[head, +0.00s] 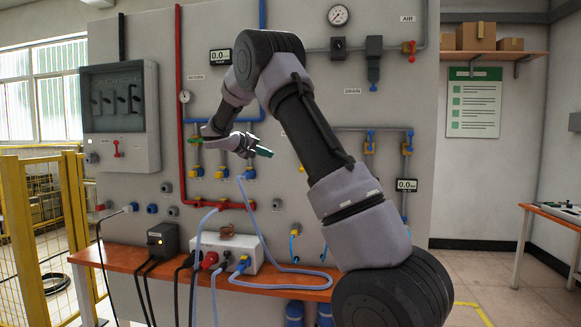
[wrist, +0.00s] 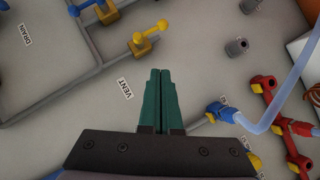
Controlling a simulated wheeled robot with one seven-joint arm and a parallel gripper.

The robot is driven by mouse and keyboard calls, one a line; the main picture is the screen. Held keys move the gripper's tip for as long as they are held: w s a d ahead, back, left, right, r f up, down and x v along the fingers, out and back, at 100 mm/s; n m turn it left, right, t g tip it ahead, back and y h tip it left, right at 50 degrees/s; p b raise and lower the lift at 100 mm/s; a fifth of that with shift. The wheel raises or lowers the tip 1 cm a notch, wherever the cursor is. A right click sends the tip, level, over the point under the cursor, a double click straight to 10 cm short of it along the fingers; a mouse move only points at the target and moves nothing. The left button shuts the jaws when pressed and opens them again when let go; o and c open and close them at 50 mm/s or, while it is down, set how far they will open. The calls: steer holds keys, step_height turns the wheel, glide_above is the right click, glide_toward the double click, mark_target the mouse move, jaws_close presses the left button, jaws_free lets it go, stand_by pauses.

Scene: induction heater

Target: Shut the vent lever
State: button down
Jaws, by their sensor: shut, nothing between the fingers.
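In the wrist view, a yellow lever (wrist: 151,33) sits on a brass valve body at the end of a grey pipe. The VENT label (wrist: 125,89) is on the panel nearby, so this looks like the vent lever. Its handle looks roughly in line with the pipe. My gripper (wrist: 160,71) is shut and empty; its green fingers point toward the panel, with the lever beyond and slightly left of the tips. In the head view my gripper (head: 266,152) is in front of the panel. My arm largely hides the vent valve there.
A blue-handled valve (wrist: 91,5) is close to the yellow lever. A blue hose (wrist: 266,108) and red fittings (wrist: 271,84) lie to the right in the wrist view. An orange bench (head: 300,288) with a white box (head: 228,250) stands below the panel (head: 262,190).

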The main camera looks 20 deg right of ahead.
steer(key=s+d+f+x, duration=0.1)
steer(key=s+x, duration=0.1)
steer(key=x, duration=1)
steer(key=shift+s+d+f, duration=0.15)
steer(key=shift+d+f, duration=0.15)
steer(key=shift+f, duration=0.05)
steer(key=shift+s+d+f+n+h, duration=0.15)
steer(key=shift+d+f+n+h, duration=0.1)
steer(key=shift+n+h, duration=0.25)
steer(key=s+d+r+n+t+h, duration=0.1)
steer(key=s+d+n+t+h, duration=0.2)
steer(key=n, duration=1)
steer(key=shift+s+d+r+t+h, duration=0.15)
steer(key=shift+s+d+t+h, duration=0.1)
steer(key=shift+d+t+h, duration=0.95)
steer(key=shift+r+g, duration=0.1)
steer(key=shift+g, duration=0.2)
